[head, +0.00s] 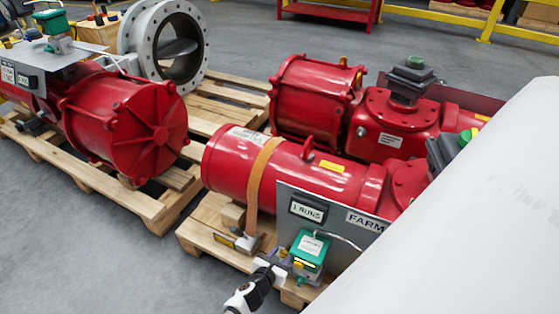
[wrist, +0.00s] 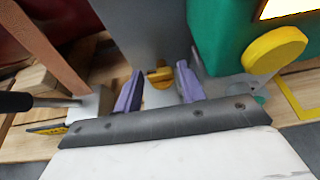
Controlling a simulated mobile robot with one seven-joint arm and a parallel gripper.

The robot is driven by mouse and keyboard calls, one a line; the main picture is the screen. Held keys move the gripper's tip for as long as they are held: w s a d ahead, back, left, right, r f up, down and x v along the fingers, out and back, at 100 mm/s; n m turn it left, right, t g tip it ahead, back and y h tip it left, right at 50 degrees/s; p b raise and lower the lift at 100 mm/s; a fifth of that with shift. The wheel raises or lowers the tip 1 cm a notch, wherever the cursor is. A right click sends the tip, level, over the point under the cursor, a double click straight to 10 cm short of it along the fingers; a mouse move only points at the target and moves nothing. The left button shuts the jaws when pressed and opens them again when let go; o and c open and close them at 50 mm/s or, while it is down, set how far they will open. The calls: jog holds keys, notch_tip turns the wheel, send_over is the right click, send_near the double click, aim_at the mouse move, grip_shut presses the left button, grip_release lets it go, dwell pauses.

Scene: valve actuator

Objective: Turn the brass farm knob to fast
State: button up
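The grey panel labelled FARM (head: 366,222) stands upright at the front of a red actuator in the head view. A small brass-yellow knob (wrist: 158,78) shows in the wrist view, low on the grey panel. My gripper (wrist: 160,88) has its two purple fingers apart, one on each side of the knob. I see gaps beside the knob, and cannot tell how deep it sits between the fingers. In the head view my gripper (head: 279,265) is at the panel's lower left, beside the green box. The knob's pointer and any speed marks are not readable.
The green box (wrist: 222,35) with a round yellow knob (wrist: 275,50) is close right of my fingers. An orange strap (wrist: 45,45) and a dark rod (wrist: 18,101) are at left. A wooden pallet (head: 202,236) lies below. Grey floor is open at left.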

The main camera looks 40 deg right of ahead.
jog(key=shift+a+r, duration=0.25)
jog(key=shift+a, duration=0.15)
jog(key=p+v, duration=0.2)
jog(key=v, duration=1.1)
jog(key=shift+s, duration=0.15)
jog(key=shift+f, duration=0.1)
